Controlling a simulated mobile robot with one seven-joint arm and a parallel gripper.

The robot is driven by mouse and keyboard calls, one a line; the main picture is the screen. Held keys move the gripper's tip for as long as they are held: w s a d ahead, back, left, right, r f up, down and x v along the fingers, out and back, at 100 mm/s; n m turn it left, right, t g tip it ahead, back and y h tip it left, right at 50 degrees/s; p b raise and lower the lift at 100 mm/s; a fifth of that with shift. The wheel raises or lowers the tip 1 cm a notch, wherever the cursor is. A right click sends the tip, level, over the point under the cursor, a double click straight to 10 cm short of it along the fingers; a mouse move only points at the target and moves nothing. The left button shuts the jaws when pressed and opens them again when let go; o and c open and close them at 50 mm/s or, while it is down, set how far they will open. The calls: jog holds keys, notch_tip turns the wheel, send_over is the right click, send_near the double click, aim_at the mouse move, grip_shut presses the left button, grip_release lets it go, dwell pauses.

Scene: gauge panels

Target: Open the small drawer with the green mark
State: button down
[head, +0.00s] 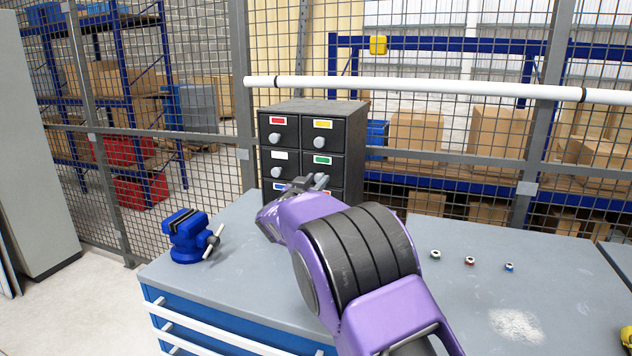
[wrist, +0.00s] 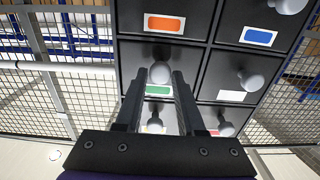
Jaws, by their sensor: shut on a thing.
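A small black cabinet (head: 330,106) with six drawers stands on the workbench. The drawer with the green mark (head: 322,159) is in the middle row, right column, in the head view. Its front looks level with its neighbours. In the wrist view, which is upside down, the green mark (wrist: 158,90) shows between my fingers. My gripper (wrist: 158,76) is shut on this drawer's round grey knob (wrist: 159,70), one finger on each side. In the head view my gripper (head: 310,182) is in front of the cabinet and hides much of the lower right drawer.
Neighbouring drawers carry orange (wrist: 165,23), blue (wrist: 260,37) and white (wrist: 232,96) marks, with knobs sticking out. A blue vise (head: 188,238) stands left on the workbench (head: 450,310). Several small nuts (head: 469,261) lie right of my arm. A mesh fence is behind.

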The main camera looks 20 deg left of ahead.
dwell(0.9)
jog(key=s, duration=1.5)
jog(key=shift+s, duration=0.2)
jog(key=c, duration=0.6)
grip_release()
jog(key=shift+o, duration=0.2)
jog(key=s, duration=1.7)
jog(key=shift+s, duration=0.2)
